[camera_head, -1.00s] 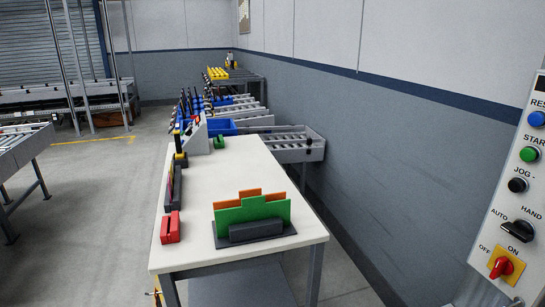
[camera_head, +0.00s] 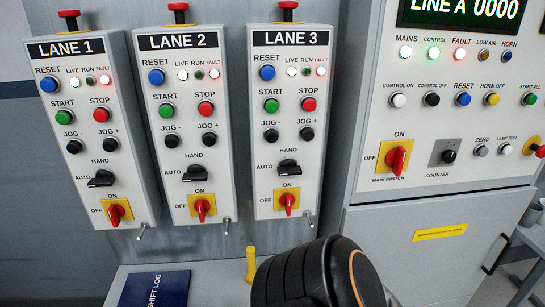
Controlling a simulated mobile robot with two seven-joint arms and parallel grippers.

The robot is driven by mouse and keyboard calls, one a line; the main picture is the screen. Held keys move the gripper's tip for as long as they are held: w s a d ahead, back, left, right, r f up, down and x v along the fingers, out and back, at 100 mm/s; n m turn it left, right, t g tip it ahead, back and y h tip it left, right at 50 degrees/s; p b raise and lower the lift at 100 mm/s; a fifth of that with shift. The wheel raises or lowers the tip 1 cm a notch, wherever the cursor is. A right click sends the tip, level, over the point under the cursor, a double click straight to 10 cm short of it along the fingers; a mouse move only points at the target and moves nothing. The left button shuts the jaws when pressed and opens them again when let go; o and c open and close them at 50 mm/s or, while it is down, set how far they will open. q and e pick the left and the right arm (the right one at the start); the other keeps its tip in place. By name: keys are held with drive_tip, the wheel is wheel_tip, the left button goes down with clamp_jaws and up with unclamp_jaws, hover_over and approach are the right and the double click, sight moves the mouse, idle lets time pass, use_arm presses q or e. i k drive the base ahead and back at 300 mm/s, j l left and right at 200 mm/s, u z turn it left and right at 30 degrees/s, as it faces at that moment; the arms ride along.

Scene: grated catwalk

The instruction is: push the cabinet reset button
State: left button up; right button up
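The cabinet (camera_head: 355,160) is a pale grey box with a display reading LINE A 0000, at the right. Its reset button (camera_head: 463,99) is blue, under the label RESET, between the black CONTROL OFF button (camera_head: 432,99) and the yellow HORN OFF button (camera_head: 492,99). On the cabinet, the MAINS, CONTROL and FAULT lamps look lit. A dark rounded part of my arm with an orange ring rises at the bottom middle, in front of the cabinet's lower left. Neither gripper shows.
Three lane boxes hang to the left, each with its own blue reset button: LANE 1 (camera_head: 48,85), LANE 2 (camera_head: 156,77) and LANE 3 (camera_head: 267,73). Below are a blue shift log (camera_head: 155,288) and a yellow upright object (camera_head: 251,265). A door handle (camera_head: 495,253) juts from the cabinet.

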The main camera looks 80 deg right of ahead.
sight(464, 100)
drive_tip(key=z, duration=3.6)
